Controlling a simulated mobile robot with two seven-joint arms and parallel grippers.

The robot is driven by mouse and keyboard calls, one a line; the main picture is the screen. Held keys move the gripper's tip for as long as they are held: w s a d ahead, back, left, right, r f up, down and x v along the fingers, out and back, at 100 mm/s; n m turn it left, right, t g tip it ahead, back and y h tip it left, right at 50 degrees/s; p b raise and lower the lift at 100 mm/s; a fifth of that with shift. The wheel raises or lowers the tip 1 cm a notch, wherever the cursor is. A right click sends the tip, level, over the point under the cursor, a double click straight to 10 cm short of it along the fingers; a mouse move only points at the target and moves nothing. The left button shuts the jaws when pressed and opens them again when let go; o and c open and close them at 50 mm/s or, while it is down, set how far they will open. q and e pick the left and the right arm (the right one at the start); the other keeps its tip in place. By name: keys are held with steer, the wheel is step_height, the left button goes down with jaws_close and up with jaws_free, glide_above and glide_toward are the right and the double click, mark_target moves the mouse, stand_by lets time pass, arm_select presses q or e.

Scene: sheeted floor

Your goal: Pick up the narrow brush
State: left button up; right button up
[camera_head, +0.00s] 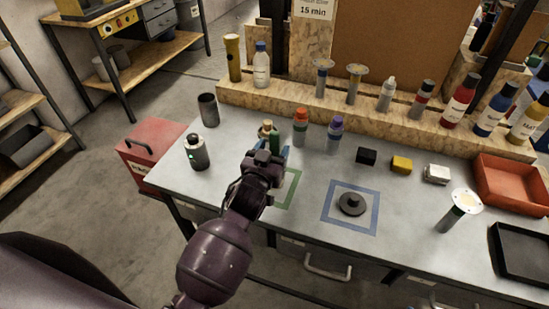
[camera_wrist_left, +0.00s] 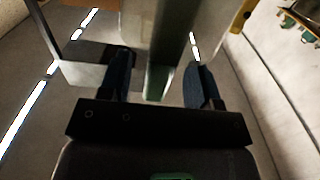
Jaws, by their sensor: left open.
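I cannot pick out the narrow brush with certainty in either view. My left gripper (camera_head: 270,150) is over the left part of the grey workbench (camera_head: 230,180), close to a small green-and-tan item (camera_head: 266,129) at its far side. In the left wrist view the left gripper (camera_wrist_left: 160,78) has its two dark fingers apart. A long pale and green piece (camera_wrist_left: 160,80) shows between them; I cannot tell whether it touches them or what it is. My right gripper is not in view.
Beside the gripper stand an orange-capped bottle (camera_head: 300,127), a purple-capped bottle (camera_head: 335,133) and a dark-and-white canister (camera_head: 196,152). Bottles line the wooden shelf (camera_head: 290,100) behind. A dark round piece (camera_head: 351,204) lies in a blue square. A red tray (camera_head: 510,185) is at right.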

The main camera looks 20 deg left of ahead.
arm_select(q)
steer(key=shift+w, duration=0.75)
steer(key=c, duration=1)
